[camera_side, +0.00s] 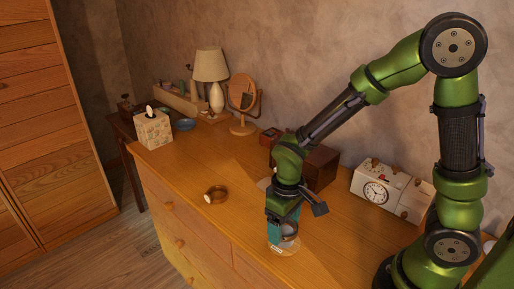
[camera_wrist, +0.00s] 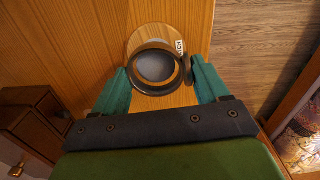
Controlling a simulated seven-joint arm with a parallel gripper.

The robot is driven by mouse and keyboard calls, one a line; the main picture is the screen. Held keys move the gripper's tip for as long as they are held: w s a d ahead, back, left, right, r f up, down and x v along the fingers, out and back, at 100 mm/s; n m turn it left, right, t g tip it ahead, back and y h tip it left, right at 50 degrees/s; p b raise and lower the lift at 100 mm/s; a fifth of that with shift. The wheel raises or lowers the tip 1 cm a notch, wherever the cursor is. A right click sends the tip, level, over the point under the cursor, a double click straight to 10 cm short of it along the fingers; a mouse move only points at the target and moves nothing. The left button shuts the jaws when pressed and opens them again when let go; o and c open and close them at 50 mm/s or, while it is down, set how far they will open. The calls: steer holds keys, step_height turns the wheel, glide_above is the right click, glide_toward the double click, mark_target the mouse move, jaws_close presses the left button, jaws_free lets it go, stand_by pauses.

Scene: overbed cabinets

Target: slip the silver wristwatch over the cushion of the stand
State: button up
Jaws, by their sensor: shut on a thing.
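My gripper (camera_side: 283,230) points down over the dresser top, low above the round base (camera_side: 288,250) of the stand. In the wrist view my gripper (camera_wrist: 158,72) has its teal fingers on either side of the silver wristwatch (camera_wrist: 184,72), shut on it. The watch looks like a dark ring with its opening facing the camera. The stand's pale wooden base (camera_wrist: 142,36) with a "WATCH" label lies below it. The grey cushion (camera_wrist: 155,66) shows through the ring. I cannot tell whether the band is around the cushion or just above it.
A gold-coloured watch (camera_side: 216,194) lies on the dresser to the left. A wooden box (camera_side: 319,168) and a white clock (camera_side: 390,190) stand behind. A tissue box (camera_side: 153,129), mirror (camera_side: 242,100) and lamp (camera_side: 211,70) are farther back. The dresser's front middle is clear.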

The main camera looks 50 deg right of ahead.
mark_target(284, 231)
steer(key=shift+f, duration=1.7)
steer(key=o, duration=1.1)
step_height(284, 231, up, 17)
